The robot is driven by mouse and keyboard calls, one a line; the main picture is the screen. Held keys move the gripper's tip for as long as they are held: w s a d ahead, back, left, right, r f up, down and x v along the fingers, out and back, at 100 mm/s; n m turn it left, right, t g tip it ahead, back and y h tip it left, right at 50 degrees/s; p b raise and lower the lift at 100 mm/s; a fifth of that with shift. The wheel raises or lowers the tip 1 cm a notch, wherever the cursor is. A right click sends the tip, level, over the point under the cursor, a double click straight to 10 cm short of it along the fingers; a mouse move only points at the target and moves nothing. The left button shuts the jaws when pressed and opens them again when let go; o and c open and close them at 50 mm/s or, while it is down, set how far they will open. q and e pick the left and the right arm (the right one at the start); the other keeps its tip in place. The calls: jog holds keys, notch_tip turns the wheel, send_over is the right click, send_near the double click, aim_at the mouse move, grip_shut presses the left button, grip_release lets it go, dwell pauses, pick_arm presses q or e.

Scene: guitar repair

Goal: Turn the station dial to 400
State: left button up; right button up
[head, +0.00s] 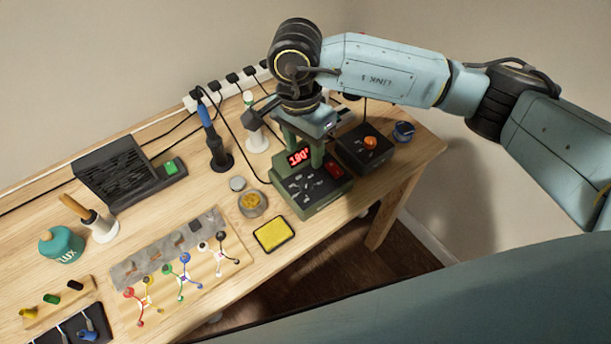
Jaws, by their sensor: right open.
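The soldering station (312,202) is a dark green box on the right part of the bench. Its red display (299,157) reads 180°. A red switch (335,170) and pale markings show on its face. My right gripper (303,150) points down over the station, its two green fingers apart with the display seen between them. I cannot make out the dial clearly; the fingers cover part of the station's top. Whether the fingers touch anything is not clear. My left gripper is not in view.
A dark box with an orange knob (370,142) stands close right of the station. A blue-handled iron (216,145) stands in a holder to the left. A tin (252,204) and a yellow sponge (273,234) lie near the station.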

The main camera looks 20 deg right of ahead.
aim_at(306, 183)
jog(key=f, duration=0.8)
jog(key=shift+s+f, duration=0.1)
jog(key=shift+s, duration=0.15)
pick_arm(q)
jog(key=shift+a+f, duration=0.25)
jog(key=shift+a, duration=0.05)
pick_arm(e)
jog(key=shift+f, duration=0.65)
jog(key=shift+c, duration=0.5)
jog(key=shift+d, duration=0.1)
jog(key=c, duration=0.9)
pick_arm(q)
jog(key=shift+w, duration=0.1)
